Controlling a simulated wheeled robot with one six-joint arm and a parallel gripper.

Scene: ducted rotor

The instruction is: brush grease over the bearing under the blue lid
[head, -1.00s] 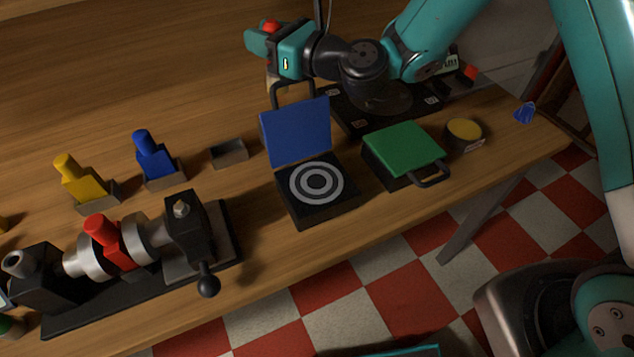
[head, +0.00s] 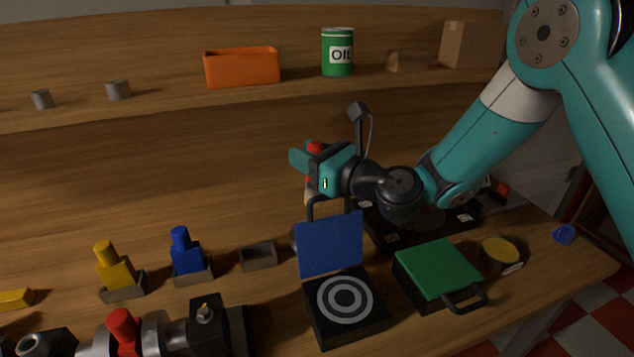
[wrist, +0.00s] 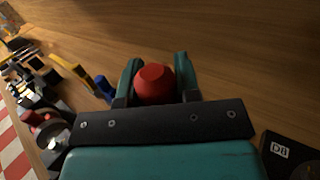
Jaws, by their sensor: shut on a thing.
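The blue lid (head: 331,246) stands open on a black box (head: 347,327). The bearing (head: 345,299), light and dark rings on the box top, is uncovered in front of it. My gripper (head: 306,160) is above and behind the lid, apart from it. It is shut on a red-topped tool (head: 315,147); a tan part shows below the jaws, so it looks like the brush, but its lower end is mostly hidden. In the wrist view the tool's red top (wrist: 155,84) sits between both fingers. A round tin with a yellow top (head: 500,250), perhaps the grease, stands at the right.
A closed green lid (head: 438,267) with a black handle is right of the blue one. A blue block (head: 188,256), a yellow block (head: 115,271) and an empty grey tray (head: 258,256) stand left. A shaft assembly with a red block (head: 124,332) is front left. A shelf runs behind.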

